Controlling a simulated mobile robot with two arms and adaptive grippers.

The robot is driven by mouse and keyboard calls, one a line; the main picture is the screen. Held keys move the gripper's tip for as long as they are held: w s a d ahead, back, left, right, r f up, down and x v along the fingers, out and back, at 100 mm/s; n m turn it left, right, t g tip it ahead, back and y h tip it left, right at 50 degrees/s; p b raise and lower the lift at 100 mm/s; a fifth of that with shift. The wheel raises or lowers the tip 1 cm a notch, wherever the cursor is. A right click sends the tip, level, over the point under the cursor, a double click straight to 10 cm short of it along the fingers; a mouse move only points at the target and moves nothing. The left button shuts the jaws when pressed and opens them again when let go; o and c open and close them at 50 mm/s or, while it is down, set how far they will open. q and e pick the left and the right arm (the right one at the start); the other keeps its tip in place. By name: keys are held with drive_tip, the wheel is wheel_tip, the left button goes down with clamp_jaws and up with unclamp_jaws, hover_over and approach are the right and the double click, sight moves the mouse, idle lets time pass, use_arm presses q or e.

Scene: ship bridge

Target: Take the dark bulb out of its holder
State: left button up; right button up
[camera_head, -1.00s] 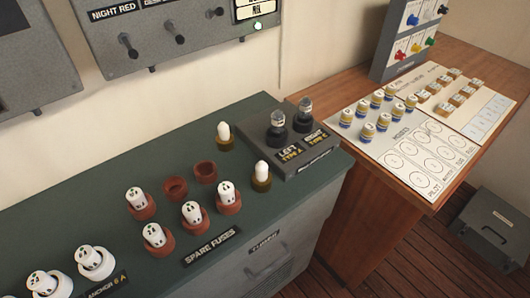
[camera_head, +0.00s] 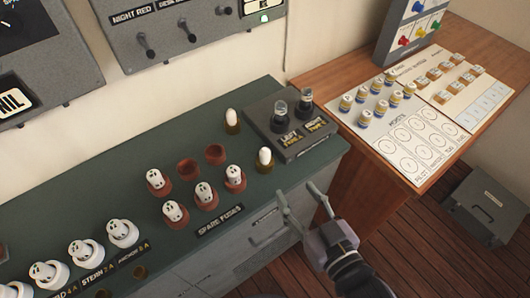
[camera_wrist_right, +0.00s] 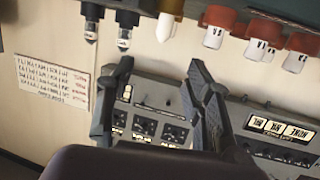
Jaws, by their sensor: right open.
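Two clear glass bulbs stand upright in black holders on a grey box marked left and right: the left bulb (camera_head: 280,107) and the right bulb (camera_head: 306,95). My right gripper (camera_head: 296,190) is open and empty, in front of the cabinet's front edge, below and apart from the box. My left gripper is not in view.
Two white bulbs, one (camera_head: 232,116) behind the other (camera_head: 265,155), stand in brass sockets left of the box. Several white fuses (camera_head: 207,190) sit in red holders, with two empty red holders (camera_head: 216,152). A wooden desk (camera_head: 340,125) with cards lies right.

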sight(267, 157)
drive_tip(key=p+x, duration=0.2)
drive_tip(key=x, duration=0.8)
drive_tip(key=shift+w+a+f+p, duration=0.15)
drive_tip(key=shift+w+a+p, duration=0.05)
drive_tip(key=shift+w+p, duration=0.15)
drive_tip(key=x, duration=0.1)
drive_tip(key=p+x, duration=0.1)
drive_tip(key=x, duration=0.3)
drive_tip(key=shift+s+a+f+p, duration=0.2)
drive_tip(key=shift+f+p, duration=0.15)
drive_tip(key=shift+w+a+f, duration=0.15)
drive_tip(key=shift+w+f, duration=0.05)
drive_tip(key=shift+w, duration=0.1)
drive_tip(key=shift+s, duration=0.1)
drive_tip(key=shift+c, duration=0.8)
drive_tip(key=c, duration=0.8)
